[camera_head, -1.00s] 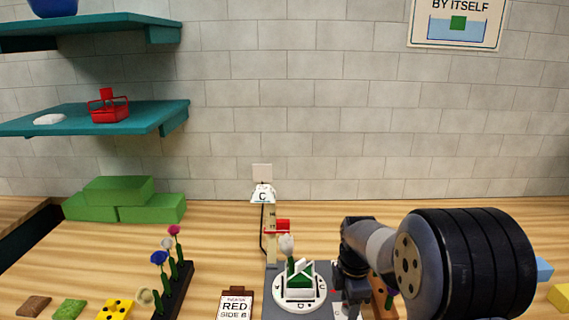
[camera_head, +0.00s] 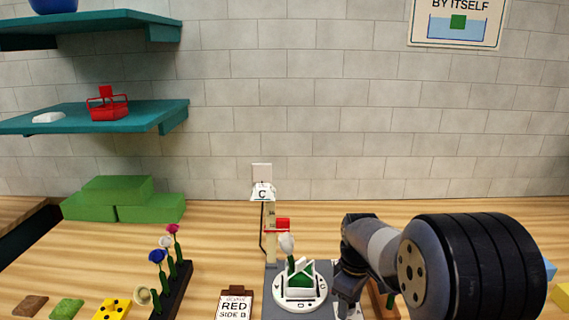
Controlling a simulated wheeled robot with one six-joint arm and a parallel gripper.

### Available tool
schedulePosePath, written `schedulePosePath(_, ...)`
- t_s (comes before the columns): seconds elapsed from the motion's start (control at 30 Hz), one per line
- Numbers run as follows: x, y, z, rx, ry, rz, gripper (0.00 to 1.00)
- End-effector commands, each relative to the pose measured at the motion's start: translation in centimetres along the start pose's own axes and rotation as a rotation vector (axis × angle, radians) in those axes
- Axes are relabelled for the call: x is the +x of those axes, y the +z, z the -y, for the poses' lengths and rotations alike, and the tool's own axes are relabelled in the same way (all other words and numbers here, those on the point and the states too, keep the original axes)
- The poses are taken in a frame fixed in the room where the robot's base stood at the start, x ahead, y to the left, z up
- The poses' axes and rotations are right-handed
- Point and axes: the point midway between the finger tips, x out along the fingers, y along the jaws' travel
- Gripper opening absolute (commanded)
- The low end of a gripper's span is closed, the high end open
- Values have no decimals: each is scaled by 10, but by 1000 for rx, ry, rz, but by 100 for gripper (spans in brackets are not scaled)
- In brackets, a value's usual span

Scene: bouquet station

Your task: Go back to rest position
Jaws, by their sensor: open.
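My gripper (camera_head: 346,296) points down at the right of the round white turntable (camera_head: 301,305), at the bottom of the head view. It is open, and no object shows in it. The dark arm partly hides it, and its fingertips are hard to make out. On the turntable stands a green block (camera_head: 301,281) with white parts and a white flower (camera_head: 287,244) rising from it.
A post with a red clip (camera_head: 278,225) and a sign marked C (camera_head: 263,193) stands behind the turntable. Bare wood lies between.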

Motion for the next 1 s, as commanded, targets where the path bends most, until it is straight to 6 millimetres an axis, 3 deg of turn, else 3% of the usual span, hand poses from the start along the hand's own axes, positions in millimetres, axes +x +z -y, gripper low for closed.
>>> schedulePosePath(0.6, 1, 0, 0, 472, 0, 1, 50)
schedulePosePath(1.0, 0, 0, 0, 561, 0, 1, 50)
